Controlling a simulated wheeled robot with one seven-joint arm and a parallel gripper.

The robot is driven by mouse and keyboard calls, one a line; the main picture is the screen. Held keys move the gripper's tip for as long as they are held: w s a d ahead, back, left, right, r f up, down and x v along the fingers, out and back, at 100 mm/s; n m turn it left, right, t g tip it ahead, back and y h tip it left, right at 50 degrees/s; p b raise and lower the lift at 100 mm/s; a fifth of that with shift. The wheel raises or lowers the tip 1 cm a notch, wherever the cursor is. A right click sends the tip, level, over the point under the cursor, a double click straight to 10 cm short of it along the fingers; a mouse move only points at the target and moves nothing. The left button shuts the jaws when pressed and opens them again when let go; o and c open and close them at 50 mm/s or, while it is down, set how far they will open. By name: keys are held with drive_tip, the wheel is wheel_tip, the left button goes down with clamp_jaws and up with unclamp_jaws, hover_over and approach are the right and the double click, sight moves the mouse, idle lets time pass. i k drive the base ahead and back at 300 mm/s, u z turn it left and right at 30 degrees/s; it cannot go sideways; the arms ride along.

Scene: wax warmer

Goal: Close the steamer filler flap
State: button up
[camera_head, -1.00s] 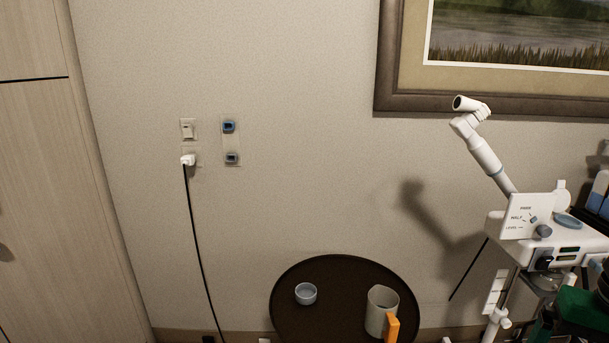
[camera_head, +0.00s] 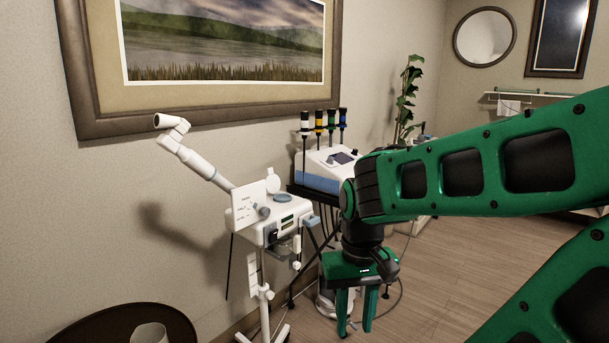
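The steamer (camera_head: 268,232) is a white unit on a thin stand, left of centre, with a jointed white nozzle arm (camera_head: 205,165) reaching up to the left. A small white rounded flap (camera_head: 272,181) stands upright at the back of its top, seemingly the filler flap, raised. A blue-grey oval part (camera_head: 283,198) lies on the top in front of it. A white label plate (camera_head: 248,207) and a grey knob are at the left. My gripper (camera_head: 355,330) hangs to the right of and lower than the steamer, fingers down, apart and empty. It touches nothing that I can see.
A second white-and-blue device (camera_head: 325,168) with several dark-topped bottles stands behind, between the steamer and my arm. A dark round table (camera_head: 105,327) with a mug (camera_head: 150,334) is at lower left. Cables hang around the stands. Open wooden floor (camera_head: 480,265) lies to the right.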

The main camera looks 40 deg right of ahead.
sight(273, 181)
drive_tip(key=z, duration=0.75)
drive_tip(key=k, duration=1.05)
drive_tip(key=z, duration=0.35)
drive_tip(key=i, duration=1.05)
drive_tip(key=u, duration=0.6)
drive_tip(key=i, duration=0.8)
drive_tip(key=z, duration=0.15)
drive_tip(key=k, duration=1)
drive_tip(key=u, duration=0.6)
drive_tip(key=i, duration=1.2)
drive_tip(key=u, duration=0.25)
